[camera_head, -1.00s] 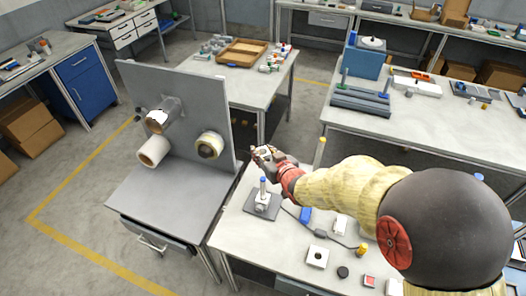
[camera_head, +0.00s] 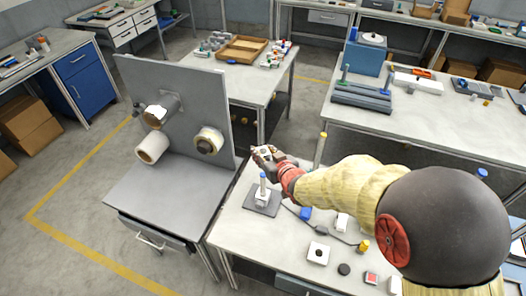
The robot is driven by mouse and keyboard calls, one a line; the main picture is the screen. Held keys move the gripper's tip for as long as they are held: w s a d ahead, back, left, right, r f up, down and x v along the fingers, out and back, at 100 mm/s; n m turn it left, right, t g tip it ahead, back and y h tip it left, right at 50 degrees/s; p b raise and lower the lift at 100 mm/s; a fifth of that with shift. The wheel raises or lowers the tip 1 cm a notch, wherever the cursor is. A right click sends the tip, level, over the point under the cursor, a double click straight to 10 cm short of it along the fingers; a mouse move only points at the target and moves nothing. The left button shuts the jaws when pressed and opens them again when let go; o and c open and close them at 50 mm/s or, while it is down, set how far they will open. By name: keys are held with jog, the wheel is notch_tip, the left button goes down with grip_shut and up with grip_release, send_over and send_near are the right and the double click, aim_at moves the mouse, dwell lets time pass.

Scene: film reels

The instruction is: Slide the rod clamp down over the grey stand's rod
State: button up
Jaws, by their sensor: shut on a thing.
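The grey stand (camera_head: 257,207) is a flat dark grey base on the front table. My gripper (camera_head: 265,153) is shut on a small pale grey piece that looks like the rod clamp (camera_head: 262,150).
A yellow-tipped rod (camera_head: 321,147) stands behind my arm. A blue block (camera_head: 305,214), a white block (camera_head: 342,222), a white square plate (camera_head: 318,253) and a yellow-topped piece (camera_head: 363,247) lie right of the stand. A grey panel with reels (camera_head: 208,141) rises at left.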

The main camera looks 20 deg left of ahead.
aim_at(263, 174)
jog(key=shift+f+b, duration=1.05)
jog(key=shift+f, duration=0.3)
jog(key=shift+f+b, duration=2.15)
jog(key=shift+f, duration=0.35)
jog(key=shift+f+b, duration=2.1)
jog(key=shift+f, duration=0.35)
jog(key=shift+f, duration=0.15)
jog(key=shift+f+b, duration=2.1)
jog(key=shift+f, duration=0.3)
jog(key=shift+f+b, duration=2)
jog(key=shift+f, duration=0.5)
